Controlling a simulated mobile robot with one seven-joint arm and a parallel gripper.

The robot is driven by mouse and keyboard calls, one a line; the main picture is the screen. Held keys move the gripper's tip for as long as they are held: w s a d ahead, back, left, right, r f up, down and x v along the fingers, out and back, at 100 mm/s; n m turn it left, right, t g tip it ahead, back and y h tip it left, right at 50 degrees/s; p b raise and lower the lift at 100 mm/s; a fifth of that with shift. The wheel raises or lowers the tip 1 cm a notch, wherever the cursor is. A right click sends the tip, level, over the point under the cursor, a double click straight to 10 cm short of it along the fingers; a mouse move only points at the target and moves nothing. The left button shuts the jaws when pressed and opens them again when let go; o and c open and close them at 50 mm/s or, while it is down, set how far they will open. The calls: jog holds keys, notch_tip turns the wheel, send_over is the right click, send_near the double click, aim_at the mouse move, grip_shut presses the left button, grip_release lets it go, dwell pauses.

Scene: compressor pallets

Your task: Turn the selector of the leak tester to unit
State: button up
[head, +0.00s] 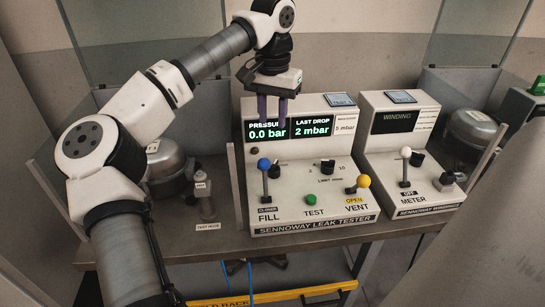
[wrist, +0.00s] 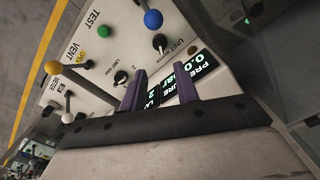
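The leak tester (head: 300,219) is a cream console on the bench, with a lit display reading PRESSURE 0.0 bar and LAST DROP 2 mbar. A black selector knob (wrist: 160,42) beside a label starting UNIT shows in the wrist view, near the blue ball lever. Another black knob (head: 328,165), marked LIMIT mbar, sits to the right on the panel; it also shows in the wrist view (wrist: 120,77). I cannot read where either knob points. My gripper (head: 272,120) is open and empty, its purple fingers pointing down in front of the display, apart from both knobs.
The blue FILL lever (head: 264,165) and yellow VENT lever (head: 363,182) stand up from the panel, with a green TEST button (head: 311,200) between. A winding meter console (head: 400,150) stands close on the right. A grey compressor (head: 165,163) is at left.

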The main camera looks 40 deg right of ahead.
aim_at(273, 165)
notch_tip(273, 165, down, 13)
jog(key=shift+f+p, duration=0.1)
jog(key=shift+p, duration=0.65)
grip_shut()
